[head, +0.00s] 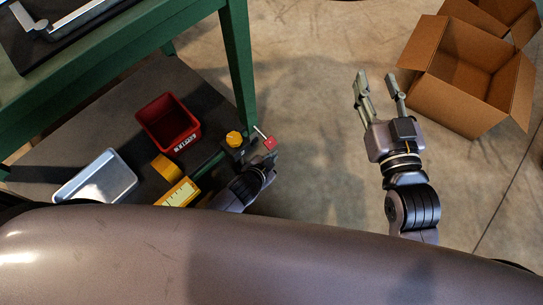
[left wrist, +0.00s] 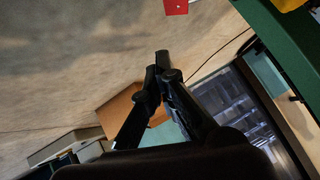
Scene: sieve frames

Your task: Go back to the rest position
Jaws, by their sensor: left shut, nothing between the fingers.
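My left gripper (head: 268,164) is low in the head view, beside the green workbench's lower shelf, and mostly foreshortened. In the left wrist view its fingers (left wrist: 162,68) come together at the tips with nothing between them.
The green workbench (head: 238,60) stands at left. Its lower shelf (head: 60,140) holds a red bin (head: 150,108), a pale tray (head: 75,187) and a yellow-knobbed fixture (head: 235,140) near the left gripper. An open cardboard box (head: 425,90) stands at right. Floor between is clear.

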